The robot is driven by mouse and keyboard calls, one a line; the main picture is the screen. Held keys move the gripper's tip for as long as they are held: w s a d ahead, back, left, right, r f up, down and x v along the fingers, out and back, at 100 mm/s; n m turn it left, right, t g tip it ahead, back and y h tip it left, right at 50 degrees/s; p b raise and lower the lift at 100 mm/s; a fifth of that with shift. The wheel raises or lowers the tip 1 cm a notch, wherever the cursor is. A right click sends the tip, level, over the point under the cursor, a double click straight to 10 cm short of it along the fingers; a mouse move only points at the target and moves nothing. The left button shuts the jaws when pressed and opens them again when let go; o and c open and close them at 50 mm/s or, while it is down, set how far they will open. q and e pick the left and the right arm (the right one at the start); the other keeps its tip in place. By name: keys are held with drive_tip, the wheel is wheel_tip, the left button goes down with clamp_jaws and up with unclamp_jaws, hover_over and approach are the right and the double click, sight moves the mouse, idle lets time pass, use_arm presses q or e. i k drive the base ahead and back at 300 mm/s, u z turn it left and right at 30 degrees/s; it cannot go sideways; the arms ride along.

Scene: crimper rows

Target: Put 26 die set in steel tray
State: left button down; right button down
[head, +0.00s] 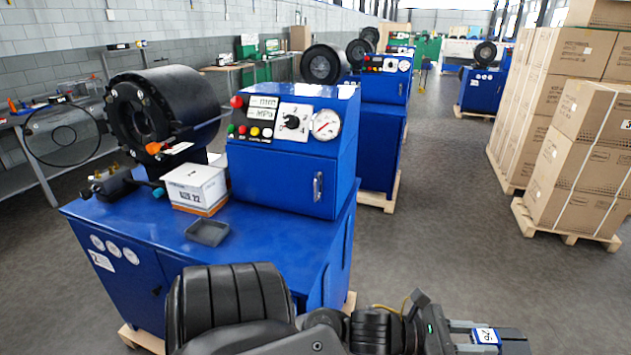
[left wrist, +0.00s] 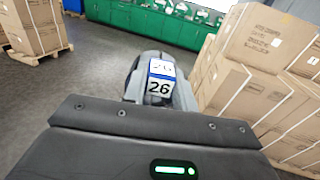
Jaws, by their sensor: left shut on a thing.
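The die set 26 (head: 514,340) is a grey block with a white and blue label at the bottom right of the head view. The left gripper is well apart from the tray. My right gripper is out of view.
A white and orange box marked 22 (head: 196,187) stands just behind the tray. The crimper head (head: 165,110) and blue control cabinet (head: 285,150) rise behind. Stacked cartons (head: 580,165) on pallets stand at the right. The aisle floor (head: 440,220) is clear.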

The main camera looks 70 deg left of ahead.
sight(207, 231)
drive_tip(key=u, duration=0.75)
drive_tip(key=i, duration=0.4)
drive_tip(key=u, duration=1.9)
